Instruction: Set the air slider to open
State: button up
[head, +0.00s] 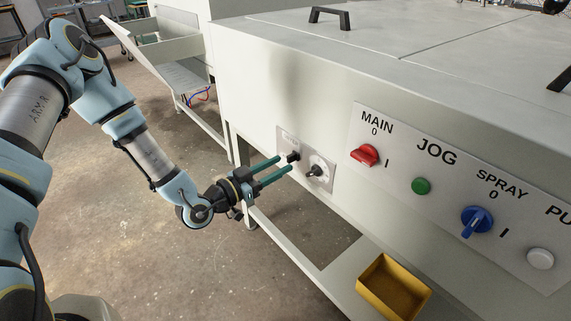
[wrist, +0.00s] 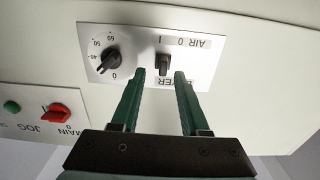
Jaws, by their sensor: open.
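The air slider is a small black knob (wrist: 164,64) on a light control plate, just under the inverted "AIR 0 I" label in the wrist view. In the head view the knob (head: 292,156) sits at the left of the small plate. My gripper (head: 284,163) is open, with its two green fingers pointing at the plate. In the wrist view the fingertips (wrist: 159,75) lie on either side of the knob, with gaps visible; I cannot tell whether they touch the plate. The fingers partly cover a lower label.
A black dial (wrist: 110,61) with a number scale is close beside the slider; it also shows in the head view (head: 314,171). Further right in the head view are a red MAIN switch (head: 364,155), green JOG button (head: 421,186) and blue SPRAY switch (head: 477,219). A yellow bin (head: 366,290) stands below.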

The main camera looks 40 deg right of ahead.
jog(key=a+b, duration=0.1)
jog(key=a, duration=0.6)
jog(key=shift+w+a, duration=0.2)
jog(key=shift+a, duration=0.05)
jog(key=w+a+r+n+t+y+p, duration=0.15)
jog(key=w+a+n+t+y, duration=0.35)
jog(key=w+a+y, duration=1)
jog(key=w+a+r+n+y+p, duration=0.1)
jog(key=a+r+n, duration=0.25)
jog(key=a, duration=0.45)
jog(key=w+a+r+n+y, duration=0.1)
jog(key=a+r+n, duration=0.25)
jog(key=a, duration=0.45)
jog(key=s+a+r+n+g+p, duration=0.1)
jog(key=s+a+r+n+g, duration=0.1)
jog(key=s+a+r+n, duration=0.3)
jog(key=s+a+r, duration=0.2)
jog(key=s, duration=0.1)
jog(key=shift+n+y, duration=0.3)
jog(key=shift+y, duration=0.1)
